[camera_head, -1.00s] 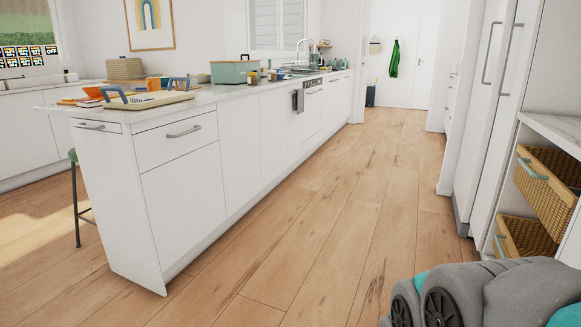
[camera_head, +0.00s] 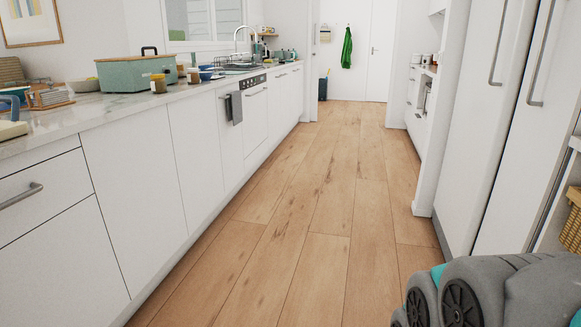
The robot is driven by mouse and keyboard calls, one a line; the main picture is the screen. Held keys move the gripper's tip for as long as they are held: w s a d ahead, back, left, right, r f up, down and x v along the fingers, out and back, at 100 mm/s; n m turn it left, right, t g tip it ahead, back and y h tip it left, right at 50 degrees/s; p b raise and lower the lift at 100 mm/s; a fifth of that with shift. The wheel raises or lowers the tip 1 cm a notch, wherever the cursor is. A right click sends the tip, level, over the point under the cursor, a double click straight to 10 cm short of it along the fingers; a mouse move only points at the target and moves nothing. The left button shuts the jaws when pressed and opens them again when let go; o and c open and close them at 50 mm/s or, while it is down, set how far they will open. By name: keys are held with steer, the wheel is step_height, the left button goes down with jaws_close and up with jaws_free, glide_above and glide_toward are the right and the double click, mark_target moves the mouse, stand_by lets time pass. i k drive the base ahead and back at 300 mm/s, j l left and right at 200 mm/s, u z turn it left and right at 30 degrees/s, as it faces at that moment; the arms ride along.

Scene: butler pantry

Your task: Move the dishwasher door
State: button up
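The dishwasher door (camera_head: 256,118) appears to be the white front under a dark control strip with knobs or buttons, partway along the left counter. It looks closed, upright and flush with the cabinets. A grey towel (camera_head: 234,108) hangs at its near side. Part of my own grey and teal arm shows at the lower right. My gripper is outside the view, so its state is hidden.
The wooden floor (camera_head: 320,210) of the aisle is clear up to the far white door (camera_head: 379,70). The left counter (camera_head: 130,107) carries a green box (camera_head: 138,75) and several jars. Tall white cabinets (camera_head: 484,110) with long handles line the right side.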

mark_target(254, 123)
steer(key=i, duration=2.9)
steer(key=i+l+u, duration=0.1)
steer(key=i, duration=1.35)
